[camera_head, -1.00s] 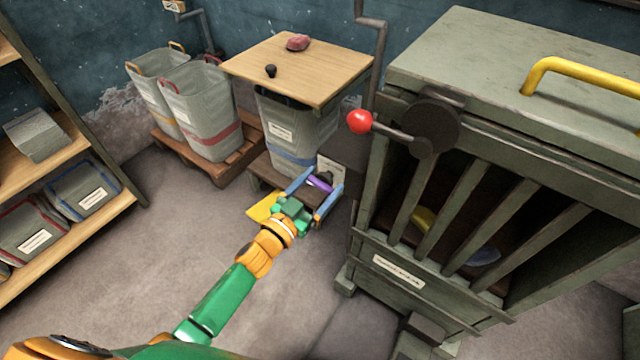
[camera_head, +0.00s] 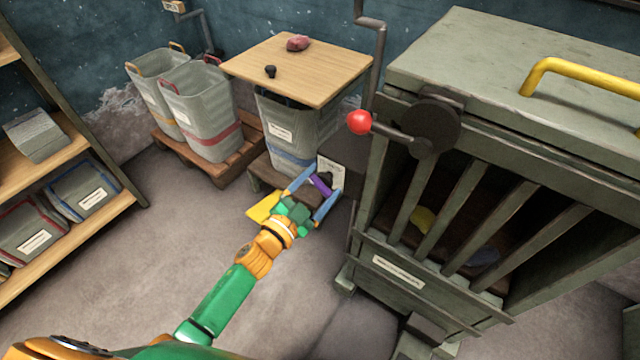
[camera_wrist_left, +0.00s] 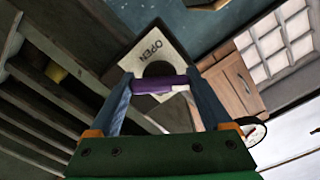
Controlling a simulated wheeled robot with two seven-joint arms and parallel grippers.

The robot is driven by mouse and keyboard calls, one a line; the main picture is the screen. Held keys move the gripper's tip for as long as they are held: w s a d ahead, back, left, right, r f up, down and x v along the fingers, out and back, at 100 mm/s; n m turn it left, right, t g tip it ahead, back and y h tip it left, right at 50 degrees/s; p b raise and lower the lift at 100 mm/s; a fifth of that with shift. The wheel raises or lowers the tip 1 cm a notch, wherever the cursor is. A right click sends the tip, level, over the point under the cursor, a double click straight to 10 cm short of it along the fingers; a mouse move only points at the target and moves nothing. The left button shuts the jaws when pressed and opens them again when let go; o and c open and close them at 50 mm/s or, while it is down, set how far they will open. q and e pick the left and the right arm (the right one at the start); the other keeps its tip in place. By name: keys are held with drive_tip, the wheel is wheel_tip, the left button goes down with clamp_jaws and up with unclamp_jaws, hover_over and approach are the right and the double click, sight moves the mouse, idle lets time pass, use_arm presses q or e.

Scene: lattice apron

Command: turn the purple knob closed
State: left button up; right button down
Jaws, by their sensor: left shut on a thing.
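The purple knob (camera_head: 321,184) is a short bar in front of a pale plate (camera_head: 332,172) low beside the grey cabinet. In the left wrist view the knob (camera_wrist_left: 160,85) lies across the gap between my blue fingers, with the plate (camera_wrist_left: 152,50) marked "OPEN" behind it. My left gripper (camera_head: 322,189) is shut on the knob, with a finger at each end; it also shows in the left wrist view (camera_wrist_left: 164,88). The knob's mount is partly hidden behind the bar. My right gripper is not in view.
The slatted grey cabinet (camera_head: 400,248) stands close on the right, with a red-balled crank (camera_head: 360,122) on its side. A wooden board (camera_head: 318,62) lies over a bin (camera_head: 283,130) behind my gripper. The floor (camera_head: 150,270) at left is clear.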

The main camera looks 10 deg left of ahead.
use_arm(q)
drive_tip(key=m, duration=0.3)
drive_tip(key=shift+f+m, duration=0.1)
drive_tip(key=shift+m, duration=0.3)
drive_tip(key=m, duration=0.4)
drive_tip(key=shift+b, duration=0.4)
drive_tip(key=shift+m, duration=1.3)
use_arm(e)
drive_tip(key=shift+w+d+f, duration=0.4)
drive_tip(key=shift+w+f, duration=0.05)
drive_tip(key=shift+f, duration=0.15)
use_arm(q)
drive_tip(key=shift+m, duration=0.3)
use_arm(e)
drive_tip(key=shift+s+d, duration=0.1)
use_arm(q)
drive_tip(key=o, duration=1.2)
drive_tip(key=shift+c, duration=0.2)
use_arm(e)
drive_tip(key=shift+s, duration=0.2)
use_arm(q)
drive_tip(key=shift+s+a, duration=0.1)
drive_tip(key=v, duration=0.7)
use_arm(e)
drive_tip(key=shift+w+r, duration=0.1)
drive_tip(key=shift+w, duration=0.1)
